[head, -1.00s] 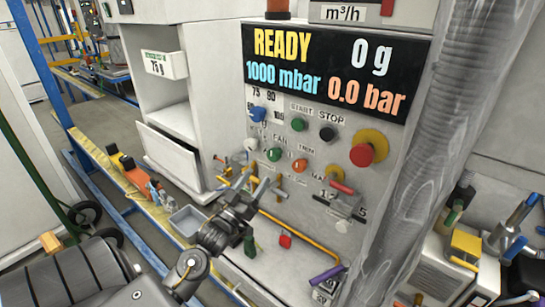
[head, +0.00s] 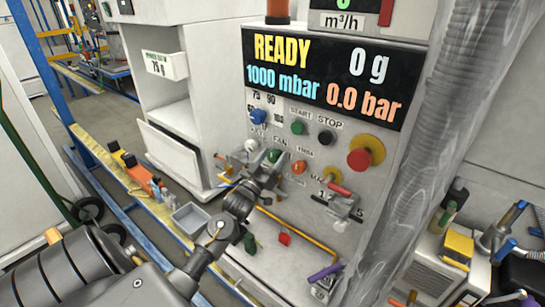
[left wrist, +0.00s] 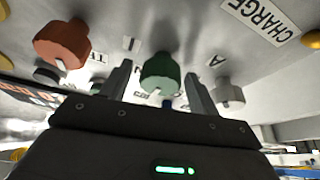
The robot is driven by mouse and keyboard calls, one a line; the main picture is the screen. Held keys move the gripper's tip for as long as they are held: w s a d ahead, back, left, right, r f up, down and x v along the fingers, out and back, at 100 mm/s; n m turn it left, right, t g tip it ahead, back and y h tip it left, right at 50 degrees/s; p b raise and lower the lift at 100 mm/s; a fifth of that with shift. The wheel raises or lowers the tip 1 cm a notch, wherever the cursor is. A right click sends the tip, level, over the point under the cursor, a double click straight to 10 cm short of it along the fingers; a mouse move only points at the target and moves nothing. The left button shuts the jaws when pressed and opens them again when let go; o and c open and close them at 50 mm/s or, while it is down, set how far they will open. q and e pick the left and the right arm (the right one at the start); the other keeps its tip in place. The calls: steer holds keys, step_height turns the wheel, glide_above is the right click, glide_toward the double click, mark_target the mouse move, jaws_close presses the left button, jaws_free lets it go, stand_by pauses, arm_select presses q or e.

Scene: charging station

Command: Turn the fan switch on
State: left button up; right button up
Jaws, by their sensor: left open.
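The green fan knob (head: 273,155) is on the control panel below the FAN label, partly covered by my left gripper (head: 258,163). In the left wrist view the green knob (left wrist: 160,74) sits between the two raised fingers of my left gripper (left wrist: 159,82). The fingers are apart, one on each side of the knob. I cannot tell whether either finger touches it. My right gripper is not in view.
An orange knob (head: 299,167) and a white-grey knob (head: 251,145) flank the green one. Green start (head: 297,128) and black stop (head: 326,138) buttons are above. A red button (head: 359,158) and a clear hose (head: 430,130) are to the right.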

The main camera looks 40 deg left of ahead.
arm_select(q)
steer(key=shift+c, duration=0.4)
steer(key=c, duration=0.9)
steer(key=shift+m+h, duration=0.4)
steer(key=shift+m, duration=0.2)
steer(key=m+h+b, duration=0.1)
steer(key=m+h, duration=0.1)
steer(key=m, duration=0.2)
steer(key=shift+f+b, duration=0.1)
steer(key=shift+b, duration=0.2)
steer(key=m+h, duration=0.2)
steer(key=m, duration=0.1)
steer(key=m+h+b, duration=0.1)
steer(key=m, duration=0.3)
steer(key=shift+g+h, duration=0.4)
steer(key=m+g+h+b, duration=0.1)
steer(key=m, duration=0.2)
steer(key=m+g+h, duration=0.1)
steer(key=m, duration=0.2)
steer(key=shift+m+b, duration=0.35)
steer(key=shift+m, duration=0.05)
steer(key=shift+m+g+h+b, duration=0.4)
steer(key=shift+m+g, duration=0.4)
steer(key=shift+m, duration=1.4)
